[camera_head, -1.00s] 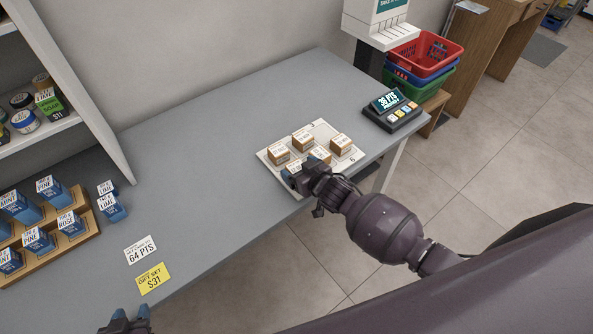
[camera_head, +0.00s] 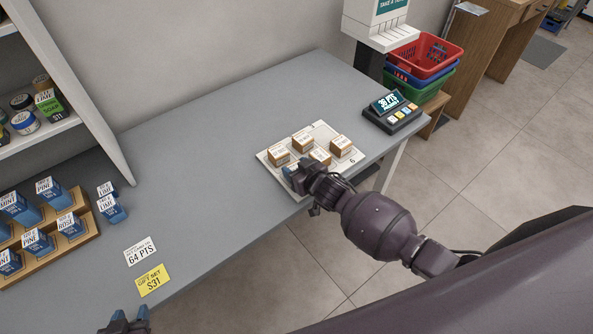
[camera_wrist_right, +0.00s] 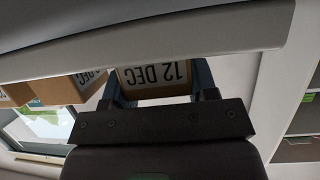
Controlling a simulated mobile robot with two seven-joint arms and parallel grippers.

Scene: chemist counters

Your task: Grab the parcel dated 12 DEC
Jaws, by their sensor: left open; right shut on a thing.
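The parcel dated 12 DEC (camera_wrist_right: 153,76) is a small brown box with a white label, upside down in the right wrist view. It sits between the two fingers of my right gripper (camera_wrist_right: 153,90), which is shut on it. In the head view my right gripper (camera_head: 297,178) is at the near edge of a white tray (camera_head: 322,128) and mostly hides the held parcel. Other brown parcels stand on the tray, at the left (camera_head: 279,156), back (camera_head: 303,143), right (camera_head: 340,147) and middle (camera_head: 320,157). My left gripper (camera_head: 126,322) is open at the bottom edge, away from the tray.
A small dark terminal (camera_head: 393,112) stands right of the tray. Stacked baskets (camera_head: 425,60) are beyond the counter end. Blue boxes in a wooden rack (camera_head: 75,222) and two price cards (camera_head: 152,280) are at the left. The grey counter (camera_head: 205,170) between is clear.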

